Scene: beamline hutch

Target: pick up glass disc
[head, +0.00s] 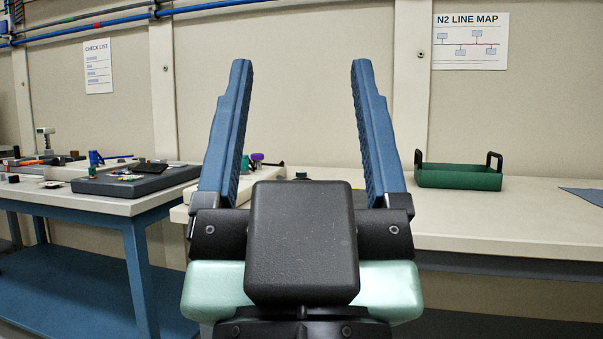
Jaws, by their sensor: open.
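My gripper (298,68) is in the middle of the head view, with its two blue fingers spread wide and pointing up. Nothing is between the fingers. I cannot make out a glass disc in this view. Small items (125,177) lie on a dark grey pad (150,187) on the left table, too small to tell apart. My gripper's body hides part of the right bench top.
The left table (115,205) holds scattered small tools and parts. The right bench (480,220) carries a green tray (458,178) with two black handles and a blue flat piece (588,194) at the right edge. Bare bench top lies around the tray. A wall stands behind.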

